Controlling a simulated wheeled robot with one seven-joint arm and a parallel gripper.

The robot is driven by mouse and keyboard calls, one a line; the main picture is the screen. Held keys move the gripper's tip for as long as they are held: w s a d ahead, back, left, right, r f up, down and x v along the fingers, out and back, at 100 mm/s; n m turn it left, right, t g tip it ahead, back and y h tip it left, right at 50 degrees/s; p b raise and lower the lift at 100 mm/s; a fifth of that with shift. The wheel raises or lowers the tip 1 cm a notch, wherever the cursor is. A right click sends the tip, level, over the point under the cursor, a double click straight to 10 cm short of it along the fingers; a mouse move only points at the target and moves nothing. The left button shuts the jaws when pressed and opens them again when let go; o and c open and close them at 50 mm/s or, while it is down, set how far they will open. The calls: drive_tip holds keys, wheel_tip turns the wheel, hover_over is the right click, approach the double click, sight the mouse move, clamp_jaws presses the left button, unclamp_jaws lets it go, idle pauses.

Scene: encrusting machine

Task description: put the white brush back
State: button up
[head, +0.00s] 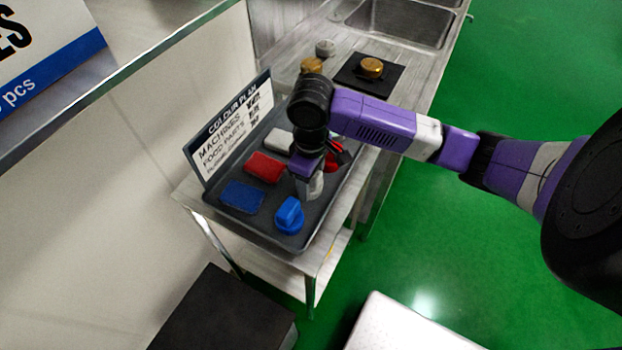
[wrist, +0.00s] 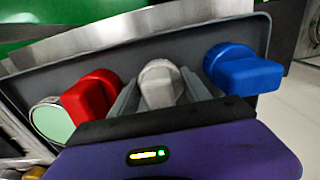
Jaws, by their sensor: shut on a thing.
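The white brush (wrist: 160,84) is between the red brush (wrist: 92,97) and the blue brush (wrist: 243,70) in the wrist view. My gripper (wrist: 162,92) has one finger on each side of the white brush and is shut on it. In the head view my gripper (head: 307,178) points down over the dark grey tray (head: 240,226), and the white brush (head: 315,188) shows partly below it. The blue brush (head: 289,215) stands nearer, and the red brush (head: 335,158) is partly hidden behind my wrist. I cannot tell whether the white brush touches the tray floor.
The tray also holds a blue pad (head: 242,196), a red pad (head: 264,167) and a white pad (head: 279,141). A colour plan sign (head: 228,130) stands along its back. Beyond are a black mat (head: 352,82) with a brass-coloured piece (head: 372,67) and a sink (head: 405,20).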

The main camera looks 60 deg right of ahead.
drive_tip(key=shift+f, duration=0.1)
drive_tip(key=o, duration=1.3)
